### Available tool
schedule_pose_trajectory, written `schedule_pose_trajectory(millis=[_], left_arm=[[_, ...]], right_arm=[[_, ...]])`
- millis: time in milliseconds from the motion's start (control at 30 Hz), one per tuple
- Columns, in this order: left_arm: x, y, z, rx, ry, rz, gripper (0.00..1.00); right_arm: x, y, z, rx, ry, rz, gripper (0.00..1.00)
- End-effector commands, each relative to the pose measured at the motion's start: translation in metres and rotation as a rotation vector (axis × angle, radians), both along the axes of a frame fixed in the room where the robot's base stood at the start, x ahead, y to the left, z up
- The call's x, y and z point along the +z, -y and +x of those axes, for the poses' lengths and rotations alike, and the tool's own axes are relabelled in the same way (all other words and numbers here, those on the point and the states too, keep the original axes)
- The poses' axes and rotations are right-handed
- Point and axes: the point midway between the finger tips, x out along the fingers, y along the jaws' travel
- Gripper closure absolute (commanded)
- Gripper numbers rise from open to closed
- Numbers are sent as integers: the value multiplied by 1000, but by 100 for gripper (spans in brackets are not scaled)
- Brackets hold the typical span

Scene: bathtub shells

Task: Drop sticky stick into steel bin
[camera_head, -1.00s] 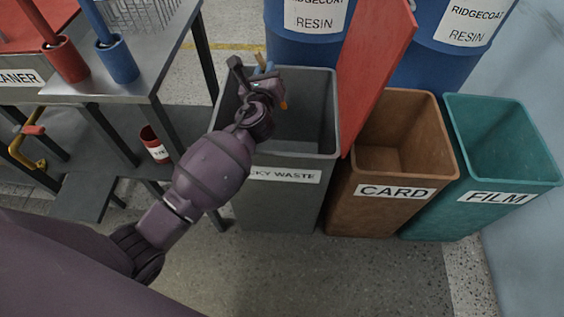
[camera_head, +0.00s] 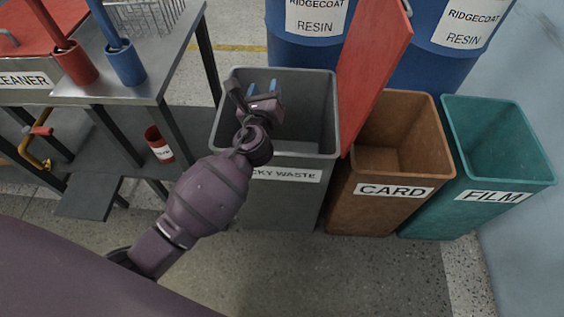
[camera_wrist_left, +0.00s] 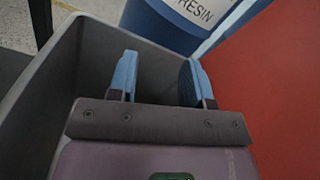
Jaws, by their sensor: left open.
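The grey steel bin (camera_head: 285,205) has a label partly hidden by my arm, reading "...CKY WASTE". Its red lid (camera_head: 374,80) stands raised at its right side. My left gripper (camera_head: 263,88) is over the bin's open mouth, its blue fingers apart with nothing between them. In the left wrist view the open fingers (camera_wrist_left: 160,82) point into the grey bin (camera_wrist_left: 90,55). I see no stick in the frames now; much of the bin's floor is hidden by my arm and the bin walls. My right gripper does not show.
A brown CARD bin (camera_head: 380,205) and a teal FILM bin (camera_head: 480,210) stand to the right. Blue resin drums (camera_head: 305,45) stand behind. A steel table (camera_head: 165,60) with red and blue cups is at the left; a red can (camera_head: 158,145) sits below.

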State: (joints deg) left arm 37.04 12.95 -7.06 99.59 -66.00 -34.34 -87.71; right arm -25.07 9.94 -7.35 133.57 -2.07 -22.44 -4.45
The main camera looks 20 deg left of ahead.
Motion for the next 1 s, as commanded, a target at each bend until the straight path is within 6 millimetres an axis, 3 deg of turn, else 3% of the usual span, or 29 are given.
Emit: schedule_pose_trajectory(millis=[133,333,1000], left_arm=[[3,6,-23,0,2,0,54],[1,10,-41,-1,1,0,54],[1,11,-49,-1,-1,-19,54]], right_arm=[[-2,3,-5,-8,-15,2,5],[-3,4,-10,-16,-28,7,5],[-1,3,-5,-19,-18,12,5]])
